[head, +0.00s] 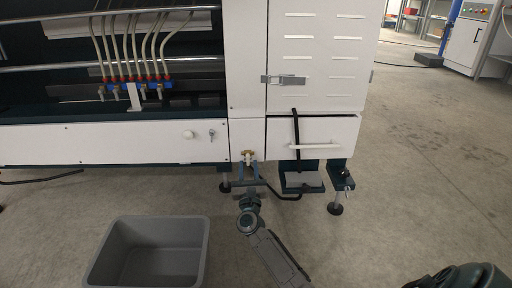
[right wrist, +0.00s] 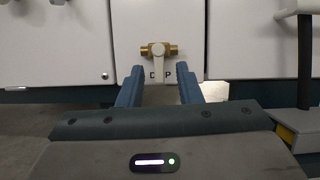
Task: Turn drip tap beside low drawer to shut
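The drip tap (head: 249,154) is a small brass fitting on the white panel just left of the low drawer (head: 322,141). In the right wrist view the tap (right wrist: 158,50) has a brass body lying crosswise and a pale lever hanging straight down, covering part of a black label. My right gripper (head: 248,169) is open, just below and in front of the tap. In the right wrist view its two blue fingers (right wrist: 160,76) stand left and right of the lever's lower end, with a gap on each side. My left gripper is out of view.
A grey bin (head: 204,250) stands on the floor left of my right arm. Machine feet (head: 335,209) stand below. The floor at right is clear.

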